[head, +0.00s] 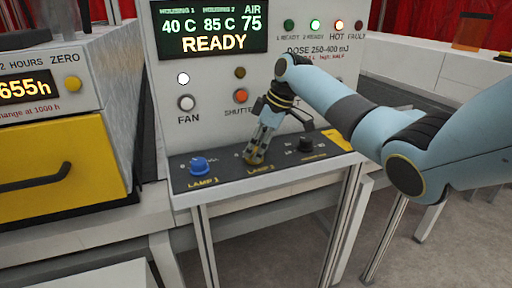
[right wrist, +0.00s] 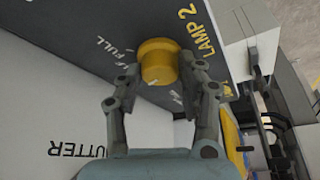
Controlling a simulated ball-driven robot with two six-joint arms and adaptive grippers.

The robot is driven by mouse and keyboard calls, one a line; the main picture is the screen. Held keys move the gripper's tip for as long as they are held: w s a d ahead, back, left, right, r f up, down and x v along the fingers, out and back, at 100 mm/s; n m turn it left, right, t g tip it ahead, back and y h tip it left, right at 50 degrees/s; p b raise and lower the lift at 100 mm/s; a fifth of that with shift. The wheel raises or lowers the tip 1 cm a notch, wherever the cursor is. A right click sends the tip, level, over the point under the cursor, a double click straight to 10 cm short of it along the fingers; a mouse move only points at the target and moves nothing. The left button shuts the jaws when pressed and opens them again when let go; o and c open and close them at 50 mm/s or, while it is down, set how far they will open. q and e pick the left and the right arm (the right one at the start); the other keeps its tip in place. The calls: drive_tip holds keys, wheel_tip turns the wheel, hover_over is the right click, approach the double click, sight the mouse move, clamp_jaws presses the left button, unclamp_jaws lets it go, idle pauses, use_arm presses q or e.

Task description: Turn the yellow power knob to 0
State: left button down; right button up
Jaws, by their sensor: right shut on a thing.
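The yellow knob (right wrist: 158,62) sits on the dark sloped control panel, beside the "LAMP 2" label, in the right wrist view. My right gripper (right wrist: 160,75) is shut on it, with a finger on each side. In the head view my right gripper (head: 257,153) reaches down to the panel and mostly hides the knob. The words "HALF" and "FULL" are printed beside the knob, partly covered by a finger. I cannot make out the pointer setting clearly. My left gripper is not in view.
A blue LAMP 1 knob (head: 198,165) stands left on the dark panel (head: 225,168). A black knob (head: 306,145) stands to the right, close to my gripper. The upright panel behind has a lit READY display (head: 212,30) and FAN button (head: 186,102). A yellow drawer (head: 60,172) is at left.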

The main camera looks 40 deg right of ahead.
drive_tip(key=n+g+b, duration=0.1)
drive_tip(key=n, duration=0.2)
drive_tip(key=shift+w+f+y, duration=0.1)
drive_tip(key=shift+y, duration=0.3)
drive_tip(key=shift+n+g+b, duration=0.5)
drive_tip(key=shift+n+b, duration=0.55)
drive_tip(key=shift+n, duration=0.55)
drive_tip(key=o, duration=1.1)
drive_tip(key=shift+d, duration=0.1)
drive_tip(key=v, duration=1.2)
drive_tip(key=shift+w+d, duration=0.15)
